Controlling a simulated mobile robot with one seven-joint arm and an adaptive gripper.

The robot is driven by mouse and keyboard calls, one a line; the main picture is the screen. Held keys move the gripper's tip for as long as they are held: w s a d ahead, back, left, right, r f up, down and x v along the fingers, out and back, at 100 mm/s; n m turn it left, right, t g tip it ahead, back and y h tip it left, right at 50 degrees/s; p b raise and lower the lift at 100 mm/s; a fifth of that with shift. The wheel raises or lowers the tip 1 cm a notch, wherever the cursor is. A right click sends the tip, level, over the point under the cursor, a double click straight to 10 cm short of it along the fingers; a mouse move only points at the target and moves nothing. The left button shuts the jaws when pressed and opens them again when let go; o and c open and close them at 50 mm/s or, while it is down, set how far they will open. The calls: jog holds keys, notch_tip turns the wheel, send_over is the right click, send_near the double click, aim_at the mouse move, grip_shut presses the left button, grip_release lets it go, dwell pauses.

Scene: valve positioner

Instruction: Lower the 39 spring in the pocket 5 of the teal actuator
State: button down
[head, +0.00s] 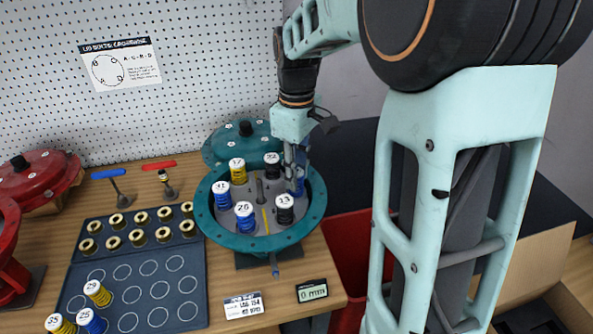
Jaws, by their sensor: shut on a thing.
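The teal actuator (216,222) stands open on the wooden bench. Around its central stem stand several numbered springs: a yellow one (238,173), black ones at the back (272,171) and front right (284,210), and blue ones at the left (223,197) and front (245,219). My gripper (297,180) points down over the actuator's right side, shut on a blue spring (299,187). This spring is at the right of the ring of springs, inside the rim. Its number is hidden by my fingers, and I cannot tell whether its base touches the pocket.
A dark mat (137,290) at left holds gold cups (138,237) and loose springs (98,293). A teal cover (238,140) lies behind the actuator. Red housings (40,178) are at far left. A 0 mm display (312,290) sits at the front, and a red bin (350,255) is right of the bench.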

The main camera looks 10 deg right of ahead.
jog(key=shift+f, duration=0.4)
jog(key=c, duration=1.5)
grip_release()
jog(key=shift+r, duration=0.15)
notch_tip(320, 180, up, 12)
jog(key=shift+f, duration=0.1)
jog(key=shift+d, duration=0.1)
